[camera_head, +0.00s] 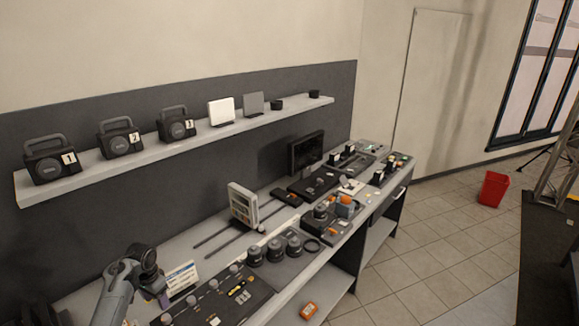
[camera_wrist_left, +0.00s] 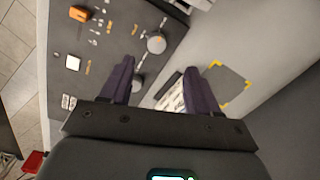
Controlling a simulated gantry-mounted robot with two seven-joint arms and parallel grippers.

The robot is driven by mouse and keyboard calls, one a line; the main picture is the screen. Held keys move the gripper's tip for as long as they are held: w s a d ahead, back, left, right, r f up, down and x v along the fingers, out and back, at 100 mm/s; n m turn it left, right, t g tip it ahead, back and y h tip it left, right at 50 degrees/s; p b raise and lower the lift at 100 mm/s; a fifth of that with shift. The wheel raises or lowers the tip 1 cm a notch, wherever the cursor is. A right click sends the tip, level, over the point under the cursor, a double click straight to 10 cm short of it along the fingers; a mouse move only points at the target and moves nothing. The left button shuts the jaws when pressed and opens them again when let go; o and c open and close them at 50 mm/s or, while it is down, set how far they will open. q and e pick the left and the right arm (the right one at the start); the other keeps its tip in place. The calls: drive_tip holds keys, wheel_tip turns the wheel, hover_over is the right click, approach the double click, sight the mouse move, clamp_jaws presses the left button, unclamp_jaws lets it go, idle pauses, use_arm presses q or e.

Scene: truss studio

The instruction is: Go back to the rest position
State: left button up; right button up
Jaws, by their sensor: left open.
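My left arm comes in at the lower left of the head view, over the near end of the bench (camera_head: 190,242). My left gripper (camera_head: 162,298) is mostly hidden there behind its own wrist. In the left wrist view its two purple fingers (camera_wrist_left: 160,78) stand apart with nothing held between them. Below and beyond the fingers, a dark mat (camera_wrist_left: 105,35) with small parts and a round knob shows. A white printed card (camera_head: 181,279) stands on the bench close beside the gripper. My right gripper does not show in either view.
A wall shelf (camera_head: 90,178) with three numbered black radios (camera_head: 49,160) runs above the bench. A scale-like device (camera_head: 243,205), several round dark containers (camera_head: 275,249) and a monitor (camera_head: 306,151) stand along the bench. A red bin (camera_head: 493,188) is on the open tiled floor.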

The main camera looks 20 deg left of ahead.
use_arm(q)
drive_tip(key=s+d+f, duration=0.1)
drive_tip(key=s+d+f+y, duration=0.1)
drive_tip(key=d, duration=0.1)
drive_tip(key=s+d+f+y, duration=0.1)
drive_tip(key=shift+d+f+m, duration=0.3)
drive_tip(key=shift+d, duration=0.05)
drive_tip(key=s+d+f+m+t, duration=0.1)
drive_tip(key=s+d, duration=0.5)
drive_tip(key=d, duration=0.5)
drive_tip(key=s+d+f+m+t, duration=0.1)
drive_tip(key=s+d, duration=0.4)
drive_tip(key=d, duration=0.6)
drive_tip(key=s+d+r+t+h, duration=0.25)
drive_tip(key=s+d+r, duration=0.45)
drive_tip(key=s+d, duration=0.5)
wheel_tip(320, 180, up, 13)
drive_tip(key=d+p, duration=0.1)
drive_tip(key=p, duration=1.1)
drive_tip(key=shift+w+d+f+n+g, duration=0.15)
drive_tip(key=shift+d+n+g, duration=0.15)
drive_tip(key=shift+d+g, duration=0.05)
